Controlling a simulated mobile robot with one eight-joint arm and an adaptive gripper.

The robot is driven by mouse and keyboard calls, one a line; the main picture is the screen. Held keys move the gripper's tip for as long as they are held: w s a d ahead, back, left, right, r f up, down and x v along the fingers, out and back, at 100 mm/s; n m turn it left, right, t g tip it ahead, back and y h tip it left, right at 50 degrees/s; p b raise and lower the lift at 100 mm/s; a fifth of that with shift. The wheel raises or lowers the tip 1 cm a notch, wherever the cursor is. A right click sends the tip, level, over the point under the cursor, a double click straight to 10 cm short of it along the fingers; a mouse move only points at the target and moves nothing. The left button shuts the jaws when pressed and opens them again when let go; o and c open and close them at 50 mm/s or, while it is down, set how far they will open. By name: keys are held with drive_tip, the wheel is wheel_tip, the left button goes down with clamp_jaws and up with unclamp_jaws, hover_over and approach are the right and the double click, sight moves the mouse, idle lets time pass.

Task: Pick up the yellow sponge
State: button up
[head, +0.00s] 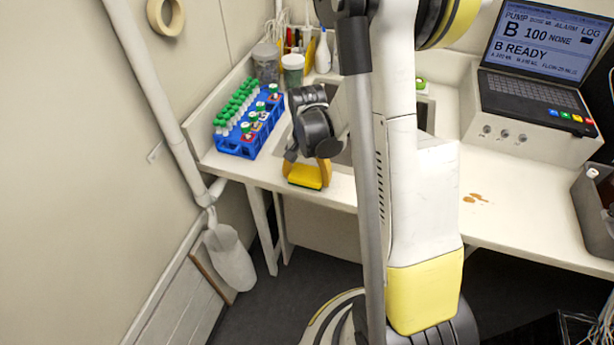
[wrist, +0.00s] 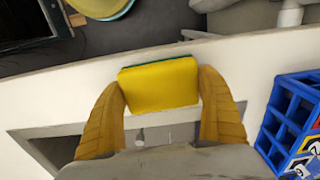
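The yellow sponge (head: 306,175) with a green layer is at the front edge of the white counter, in the middle left of the head view. It also shows in the wrist view (wrist: 160,84), upper middle, with a thin green strip along its far edge. My gripper (wrist: 161,80) has its two yellow-brown fingers on either side of the sponge, with no clear gap at either end. In the head view my gripper (head: 306,170) points down over the sponge. Whether the sponge rests on the counter or hangs just above it is hard to tell.
A blue rack (head: 240,143) with green-capped tubes stands left of my gripper. Behind are tubs and bottles (head: 292,70). A pump console (head: 535,90) stands at the right, beside a bare counter stretch (head: 500,175) with small brown stains.

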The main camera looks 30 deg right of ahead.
sight(309, 173)
drive_tip(key=shift+r, duration=0.15)
drive_tip(key=r+p, duration=0.1)
drive_tip(key=r, duration=0.1)
drive_tip(key=r+p, duration=0.1)
drive_tip(key=r, duration=0.1)
drive_tip(key=shift+s+d+r, duration=0.15)
drive_tip(key=shift+d+r, duration=0.05)
drive_tip(key=shift+r, duration=0.05)
drive_tip(key=s+d+r+p, duration=0.2)
drive_tip(key=s+d+r, duration=0.4)
drive_tip(key=d, duration=0.3)
drive_tip(key=shift+s, duration=0.3)
drive_tip(key=shift+r, duration=0.1)
drive_tip(key=shift+c, duration=0.3)
drive_tip(key=shift+c, duration=0.7)
drive_tip(key=shift+d, duration=0.1)
